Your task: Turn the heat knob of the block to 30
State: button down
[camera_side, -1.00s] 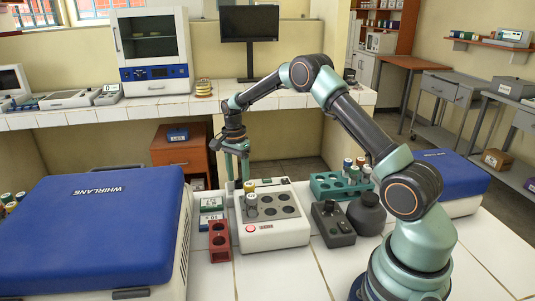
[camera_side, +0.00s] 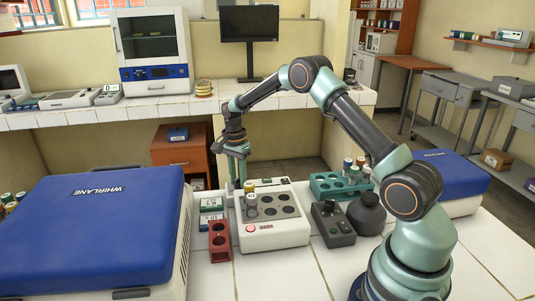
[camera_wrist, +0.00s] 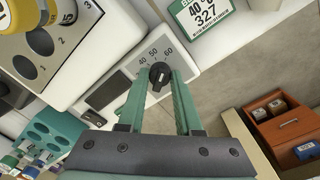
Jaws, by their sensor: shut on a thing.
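The heating block (camera_side: 275,236) is a white unit with round wells, two of them holding capped vials, in the side view. My gripper (camera_wrist: 159,78) is shut on the knob, with one green finger on each side. In the side view my gripper (camera_side: 238,178) points down behind the block, and the knob is hidden there.
A card (camera_wrist: 206,20) reading 40 °C and 327 lies near the panel. A red rack (camera_side: 220,242), a teal rack (camera_side: 325,188) with vials, a dark control box (camera_side: 333,224) and a dark bottle (camera_side: 367,215) stand around the block. A blue-lidded machine (camera_side: 95,230) fills the left.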

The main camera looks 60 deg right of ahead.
aim_at(238, 179)
jog(key=n, duration=0.5)
jog(key=shift+a+n, duration=0.1)
jog(key=shift+n, duration=0.2)
jog(key=n, duration=0.6)
jog(key=shift+a, duration=0.1)
jog(key=n, duration=0.5)
jog(key=shift+a+n+t, duration=0.1)
jog(key=shift+n+t, duration=0.3)
jog(key=n, duration=0.5)
jog(key=shift+n, duration=0.4)
jog(key=c, duration=0.6)
grip_release()
notch_tip(238, 179, up, 12)
jog(key=shift+s, duration=0.25)
